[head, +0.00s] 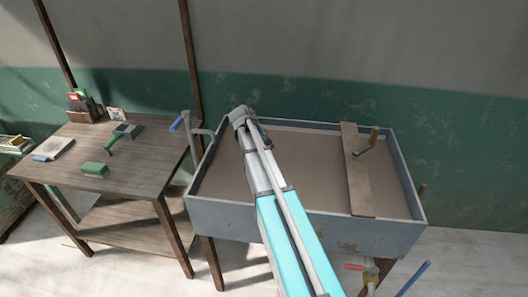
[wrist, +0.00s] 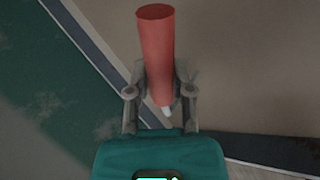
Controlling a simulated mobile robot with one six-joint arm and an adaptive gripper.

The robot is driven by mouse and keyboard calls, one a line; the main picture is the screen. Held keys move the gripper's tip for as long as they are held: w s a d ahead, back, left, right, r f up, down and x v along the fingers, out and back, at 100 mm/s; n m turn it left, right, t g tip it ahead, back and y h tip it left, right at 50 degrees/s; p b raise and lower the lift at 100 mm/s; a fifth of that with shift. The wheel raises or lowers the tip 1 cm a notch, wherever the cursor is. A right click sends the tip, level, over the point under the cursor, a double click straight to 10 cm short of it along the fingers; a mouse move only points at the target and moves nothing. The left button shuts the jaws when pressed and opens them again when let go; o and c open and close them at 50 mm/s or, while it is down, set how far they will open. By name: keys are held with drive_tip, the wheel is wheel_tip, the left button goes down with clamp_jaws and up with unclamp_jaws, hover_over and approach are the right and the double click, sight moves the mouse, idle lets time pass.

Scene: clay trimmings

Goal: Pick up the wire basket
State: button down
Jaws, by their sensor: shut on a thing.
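I cannot make out a wire basket in either view. My gripper (wrist: 161,76) is shut on a red cylinder (wrist: 156,45) with a small pale tip at its lower end. The fingers lie on both sides of the cylinder, which points away from the palm. In the head view my arm reaches over the left part of a grey-blue trough (head: 240,218). My gripper is mostly hidden behind the arm there, and only a small red patch shows beside it. Whether the cylinder belongs to something larger cannot be told.
A wooden board (head: 357,185) lies across the trough's right side, with a wooden-handled tool (head: 368,141) near it. A blue-handled fitting (head: 180,122) stands at the trough's left. A wooden table (head: 60,160) at left holds a green block (head: 95,168) and other small things.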

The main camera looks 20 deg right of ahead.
drive_tip(key=shift+r, duration=0.2)
wheel_tip(320, 180, up, 10)
drive_tip(key=p, duration=0.9)
drive_tip(key=shift+f+p, duration=0.2)
drive_tip(key=shift+p, duration=0.2)
drive_tip(key=shift+r, duration=0.1)
